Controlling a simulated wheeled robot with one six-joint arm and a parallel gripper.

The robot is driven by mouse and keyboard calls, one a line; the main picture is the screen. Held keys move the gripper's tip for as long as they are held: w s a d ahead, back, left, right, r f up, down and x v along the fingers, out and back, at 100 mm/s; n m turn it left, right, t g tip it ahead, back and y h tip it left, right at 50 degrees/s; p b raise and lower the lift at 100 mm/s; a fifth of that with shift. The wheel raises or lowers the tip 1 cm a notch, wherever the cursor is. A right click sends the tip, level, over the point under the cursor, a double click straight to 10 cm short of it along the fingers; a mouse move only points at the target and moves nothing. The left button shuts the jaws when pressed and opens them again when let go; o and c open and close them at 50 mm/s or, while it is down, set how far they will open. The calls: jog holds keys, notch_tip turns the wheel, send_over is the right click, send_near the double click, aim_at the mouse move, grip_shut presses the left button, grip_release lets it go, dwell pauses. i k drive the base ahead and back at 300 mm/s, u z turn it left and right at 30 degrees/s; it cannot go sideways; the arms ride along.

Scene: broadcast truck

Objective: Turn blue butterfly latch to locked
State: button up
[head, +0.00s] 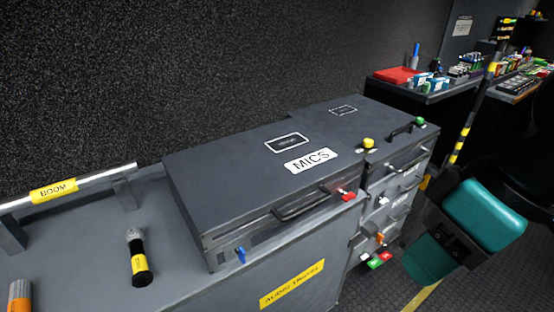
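The blue butterfly latch (240,255) is a small blue tab low on the front face of the dark grey case marked MICS (230,165), near its left front corner. It looks roughly upright, but it is too small to tell whether it is locked. A red latch (348,196) sits at the right end of the same front, with a dark carry handle (301,205) between the two.
The case stands on a grey counter (205,295) with a black microphone (138,258) and an orange-banded cylinder (20,296) at left. A BOOM-labelled rail (75,184) runs behind them. A second case (350,125) with yellow, green and orange latches adjoins at right. A striped pole (467,130) stands further right.

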aim_at(240, 250)
jog(key=z, duration=0.8)
jog(key=k, duration=1)
jog(key=u, duration=1.05)
jog(key=i, duration=0.5)
